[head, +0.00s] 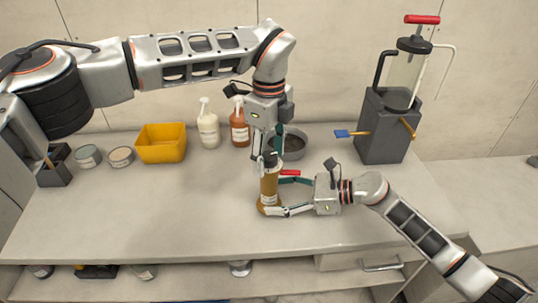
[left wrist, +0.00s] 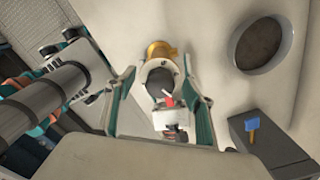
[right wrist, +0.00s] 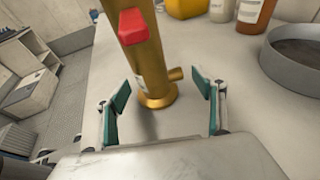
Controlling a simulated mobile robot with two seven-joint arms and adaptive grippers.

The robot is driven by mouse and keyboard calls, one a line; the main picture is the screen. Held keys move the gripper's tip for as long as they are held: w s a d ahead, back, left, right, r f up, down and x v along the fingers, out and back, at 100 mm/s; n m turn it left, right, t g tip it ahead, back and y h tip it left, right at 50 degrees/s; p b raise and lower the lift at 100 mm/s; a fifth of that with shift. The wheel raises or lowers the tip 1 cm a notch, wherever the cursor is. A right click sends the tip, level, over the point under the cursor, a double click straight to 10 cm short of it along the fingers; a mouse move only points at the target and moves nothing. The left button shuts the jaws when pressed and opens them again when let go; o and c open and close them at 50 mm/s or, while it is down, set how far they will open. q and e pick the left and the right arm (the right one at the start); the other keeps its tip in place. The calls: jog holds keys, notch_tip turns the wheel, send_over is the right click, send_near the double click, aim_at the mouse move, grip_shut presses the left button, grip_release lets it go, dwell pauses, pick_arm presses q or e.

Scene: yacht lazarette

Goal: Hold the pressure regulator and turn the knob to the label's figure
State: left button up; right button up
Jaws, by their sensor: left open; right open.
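The pressure regulator is an upright brass cylinder (head: 269,184) on the worktop, with a dark knob (head: 270,158) on top and a pale label low on its body. The label's figure is too small to read. A red part (right wrist: 133,25) shows on its upper side, and a short brass stub near its foot. My left gripper (head: 267,148) points down over the knob; in the left wrist view its open fingers (left wrist: 159,75) lie either side of the knob (left wrist: 158,84), apparently apart from it. My right gripper (head: 281,196) comes in low from the right, open, its fingers (right wrist: 166,90) either side of the lower body.
A grey round pan (head: 292,146) stands close behind the regulator. Two pump bottles (head: 208,127) (head: 239,127), a yellow bin (head: 161,143) and tins (head: 88,156) line the back left. A dark stand with a clear cylinder (head: 386,125) is at right. The front left worktop is clear.

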jog(key=shift+w+a+f, duration=0.2)
jog(key=shift+a+f, duration=0.05)
jog(key=shift+a, duration=0.4)
jog(key=c, duration=0.9)
jog(key=o, duration=1.1)
jog(key=shift+c, duration=0.2)
jog(key=shift+d, duration=0.15)
jog(key=shift+s+d+r, duration=0.2)
jog(key=shift+d+r, duration=0.05)
jog(key=shift+d, duration=0.3)
jog(key=shift+x, duration=0.75)
